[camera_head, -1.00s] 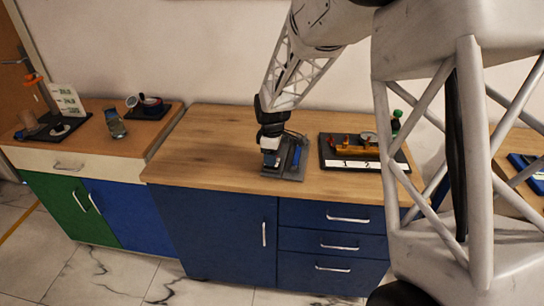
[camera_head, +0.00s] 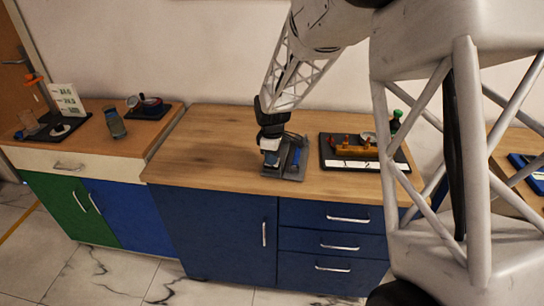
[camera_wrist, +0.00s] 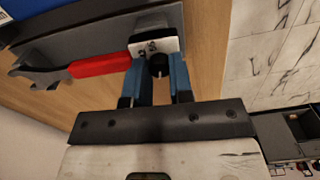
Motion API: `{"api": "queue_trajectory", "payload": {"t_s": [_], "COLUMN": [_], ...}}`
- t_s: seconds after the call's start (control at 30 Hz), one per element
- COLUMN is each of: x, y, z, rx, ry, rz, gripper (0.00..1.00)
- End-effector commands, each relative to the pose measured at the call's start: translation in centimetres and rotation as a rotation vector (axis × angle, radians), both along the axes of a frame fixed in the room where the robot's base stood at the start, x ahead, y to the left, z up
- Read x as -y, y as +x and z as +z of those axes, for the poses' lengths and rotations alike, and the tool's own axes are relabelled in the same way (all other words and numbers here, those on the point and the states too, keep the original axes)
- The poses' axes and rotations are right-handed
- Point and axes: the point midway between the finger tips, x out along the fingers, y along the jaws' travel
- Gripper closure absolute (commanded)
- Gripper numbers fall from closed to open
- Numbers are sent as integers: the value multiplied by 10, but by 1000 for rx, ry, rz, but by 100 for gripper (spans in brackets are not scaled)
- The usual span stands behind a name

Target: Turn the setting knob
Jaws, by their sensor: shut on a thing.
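The setting knob (camera_wrist: 159,66) is a small dark round part in front of a white plate with dark markings (camera_wrist: 153,44) in the wrist view. My gripper (camera_wrist: 158,72) has its two blue fingers on either side of the knob and is shut on it. The fingers partly hide the knob. In the head view my gripper (camera_head: 270,158) is down at the left part of a dark grey rig (camera_head: 290,173) on the wooden worktop. The knob is hidden there by my gripper.
A red-handled part (camera_wrist: 100,65) lies close left of my fingers in the wrist view. A blue part (camera_head: 297,156) stands on the rig's right side. A black tray (camera_head: 326,151) with fittings and a white number strip sits to the right. The worktop left of the rig is clear.

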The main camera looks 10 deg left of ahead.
Motion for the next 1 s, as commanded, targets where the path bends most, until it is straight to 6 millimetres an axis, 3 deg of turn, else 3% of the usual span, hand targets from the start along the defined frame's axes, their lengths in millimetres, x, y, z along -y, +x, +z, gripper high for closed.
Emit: {"api": "queue_trajectory", "payload": {"t_s": [0.37,1.0], "x": [0,0], "y": [0,0], "z": [-1,-1], "rx": [-1,-1], "ry": [0,-1], "rz": [-171,-756], "gripper": [100,100]}}
